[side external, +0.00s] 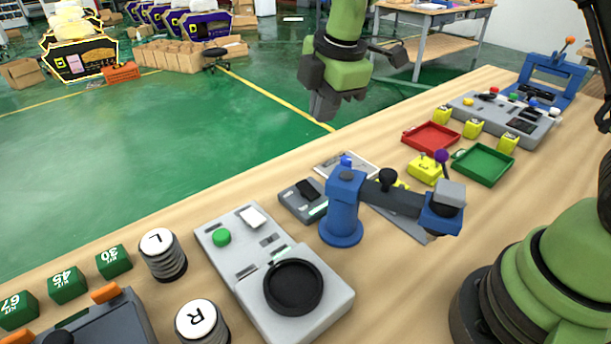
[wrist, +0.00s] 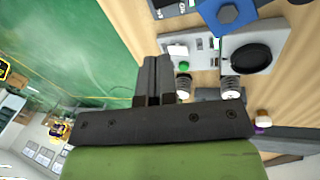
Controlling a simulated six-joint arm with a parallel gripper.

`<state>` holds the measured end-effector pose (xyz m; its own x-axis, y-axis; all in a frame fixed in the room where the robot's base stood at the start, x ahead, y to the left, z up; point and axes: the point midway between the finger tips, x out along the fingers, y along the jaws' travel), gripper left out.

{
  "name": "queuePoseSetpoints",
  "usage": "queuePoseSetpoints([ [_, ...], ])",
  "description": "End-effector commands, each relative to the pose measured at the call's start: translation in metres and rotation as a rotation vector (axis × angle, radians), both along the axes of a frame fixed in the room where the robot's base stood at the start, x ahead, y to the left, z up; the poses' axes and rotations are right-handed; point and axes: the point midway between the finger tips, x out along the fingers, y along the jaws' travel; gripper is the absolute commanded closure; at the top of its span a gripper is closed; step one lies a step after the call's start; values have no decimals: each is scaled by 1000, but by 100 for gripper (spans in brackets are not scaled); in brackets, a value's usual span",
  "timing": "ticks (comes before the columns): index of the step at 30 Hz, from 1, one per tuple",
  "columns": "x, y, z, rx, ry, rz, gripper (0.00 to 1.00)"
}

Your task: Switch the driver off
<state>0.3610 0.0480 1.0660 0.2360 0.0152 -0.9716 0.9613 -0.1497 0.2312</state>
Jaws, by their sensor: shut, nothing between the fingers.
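A light grey panel (side external: 243,262) has a green button (side external: 221,237), a white switch (side external: 252,217) and a black round dish (side external: 294,287). The panel also shows in the wrist view (wrist: 205,68). My gripper (side external: 321,108) is shut and empty, high above the bench's far edge and apart from everything. Its shut fingers (wrist: 156,62) point toward the bench in the wrist view.
Cylinders marked L (side external: 163,255) and R (side external: 202,325) and green numbered blocks (side external: 67,285) stand at the left. A red tray (side external: 431,137), a green tray (side external: 483,164) and yellow blocks lie at the right. The blue desk arm stands tall over the bench middle.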

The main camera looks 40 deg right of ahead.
Motion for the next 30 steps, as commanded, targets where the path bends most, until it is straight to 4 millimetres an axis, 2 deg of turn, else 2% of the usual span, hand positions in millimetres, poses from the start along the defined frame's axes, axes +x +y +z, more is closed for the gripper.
queuePoseSetpoints([
  [1,4,1,-9,-16,13,46,100],
  [6,11,3,-23,-46,26,135,100],
  [20,12,3,-29,-49,29,145,100],
  [23,14,3,-40,-50,31,145,100],
  [30,24,3,-88,-49,35,143,100],
])
